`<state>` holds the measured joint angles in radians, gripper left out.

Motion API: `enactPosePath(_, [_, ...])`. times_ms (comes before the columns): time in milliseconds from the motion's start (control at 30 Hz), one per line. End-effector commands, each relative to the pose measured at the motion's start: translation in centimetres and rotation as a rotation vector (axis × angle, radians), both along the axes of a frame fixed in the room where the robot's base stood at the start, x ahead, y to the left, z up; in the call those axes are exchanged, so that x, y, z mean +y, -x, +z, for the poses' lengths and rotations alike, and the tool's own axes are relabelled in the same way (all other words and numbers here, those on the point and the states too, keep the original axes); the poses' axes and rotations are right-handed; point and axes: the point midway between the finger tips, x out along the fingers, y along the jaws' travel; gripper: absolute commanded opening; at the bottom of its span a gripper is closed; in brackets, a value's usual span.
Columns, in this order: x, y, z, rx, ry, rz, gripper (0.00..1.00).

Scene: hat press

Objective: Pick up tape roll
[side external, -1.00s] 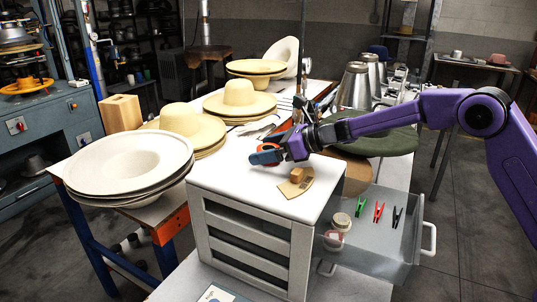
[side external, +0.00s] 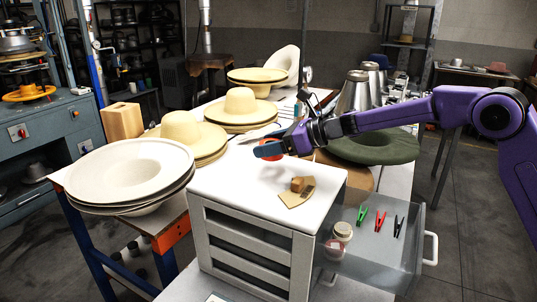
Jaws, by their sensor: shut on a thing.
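A tan flat piece with a small wooden block (side external: 298,191) lies on the cabinet top. The open drawer (side external: 385,255) holds green, red and black clips and pale round items (side external: 342,231). Straw hats (side external: 181,128) stand behind left; a green hat (side external: 375,147) is behind right.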

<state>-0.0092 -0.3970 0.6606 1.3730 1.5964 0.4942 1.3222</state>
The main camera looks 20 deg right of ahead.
Motion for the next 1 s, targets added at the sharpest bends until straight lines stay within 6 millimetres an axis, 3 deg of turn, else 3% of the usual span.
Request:
enactPosePath(267, [-2.1, 4.1, 5.5, -0.004, -0.002, -0.001, 0.37])
enactPosePath(600, [-4.8, 9.5, 7.9, -0.001, -0.002, 0.0, 0.37])
enactPosePath(1000, [-6.0, 11.9, 9.0, 0.001, 0.0, 0.0, 0.37])
